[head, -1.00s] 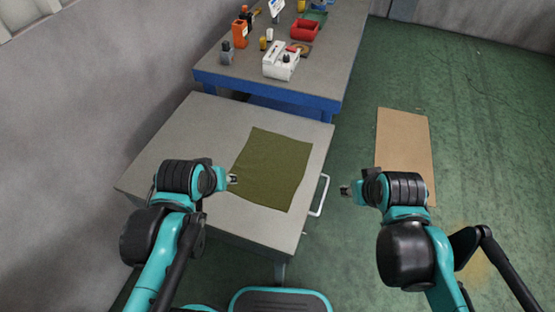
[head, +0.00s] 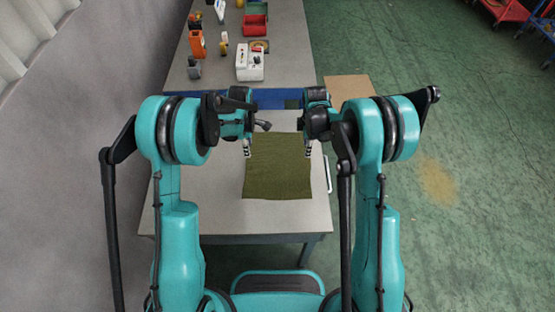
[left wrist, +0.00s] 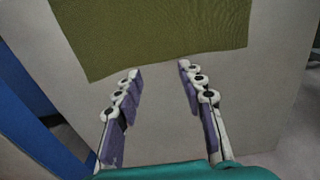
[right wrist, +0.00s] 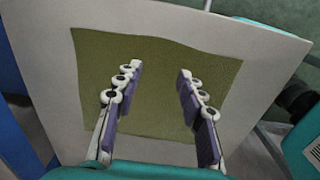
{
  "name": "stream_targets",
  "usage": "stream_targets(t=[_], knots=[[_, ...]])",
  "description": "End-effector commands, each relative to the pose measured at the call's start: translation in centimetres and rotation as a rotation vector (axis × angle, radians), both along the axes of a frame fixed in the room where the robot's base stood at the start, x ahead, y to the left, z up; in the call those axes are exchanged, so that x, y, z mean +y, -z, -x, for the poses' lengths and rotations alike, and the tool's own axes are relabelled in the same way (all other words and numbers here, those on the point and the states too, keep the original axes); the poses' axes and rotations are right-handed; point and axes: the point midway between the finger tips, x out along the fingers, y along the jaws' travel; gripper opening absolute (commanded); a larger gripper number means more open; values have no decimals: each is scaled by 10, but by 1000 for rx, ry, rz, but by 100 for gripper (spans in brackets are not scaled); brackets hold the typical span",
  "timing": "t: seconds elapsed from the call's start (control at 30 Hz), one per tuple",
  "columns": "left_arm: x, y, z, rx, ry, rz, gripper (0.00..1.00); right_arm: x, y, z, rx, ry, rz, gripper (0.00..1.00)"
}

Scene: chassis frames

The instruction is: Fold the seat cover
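The olive green seat cover (head: 278,175) lies flat and spread out on the grey table. My left gripper (head: 247,152) is above the cover's far left corner in the head view. In the left wrist view my left gripper (left wrist: 158,82) is open and empty, with its fingertips just short of the cover's edge (left wrist: 165,40). My right gripper (head: 308,152) is above the far right corner. In the right wrist view it (right wrist: 158,75) is open and empty over the cover (right wrist: 155,105). Neither gripper visibly touches the cloth.
The grey table (head: 215,215) has bare room left of the cover and a white handle (head: 328,173) on its right side. Behind it a blue-edged workbench (head: 210,75) carries bottles, a white box (head: 249,65) and a red bin (head: 255,24). A brown board (head: 348,87) lies on the floor.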

Motion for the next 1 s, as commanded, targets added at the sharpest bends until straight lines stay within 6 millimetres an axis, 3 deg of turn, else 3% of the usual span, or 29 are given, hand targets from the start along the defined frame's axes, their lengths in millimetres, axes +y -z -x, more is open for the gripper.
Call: stream_targets(t=[0.6,1.0], knots=[[-1,79,-1,7,-20,-1,40,1,79,-1,7,-20,1,40],[-1,85,-1,7,-19,-1,40,1,85,-1,7,-20,1,40]])
